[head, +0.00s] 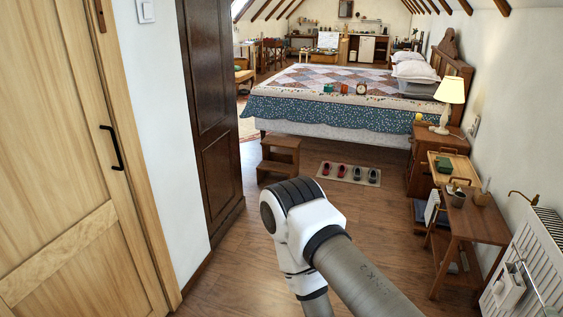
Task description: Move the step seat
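The step seat looks to be the small brown wooden two-step stool (285,146) in the head view. It stands upright on the wood floor near the foot of the bed, past the dark armoire. My arm's white and grey links rise from the bottom of the view and end in front of the floor before the stool. Neither gripper shows, so I cannot see what they hold. Part of the stool's lower right may be close behind my arm link, but most of it is visible.
A dark armoire (212,130) and a light wooden door (70,170) are at left. The quilted bed (330,108) is behind the stool, with a shoe mat (332,166) at right. A small side table (475,222) and radiator (535,260) line the right. The floor (235,265) between is clear.

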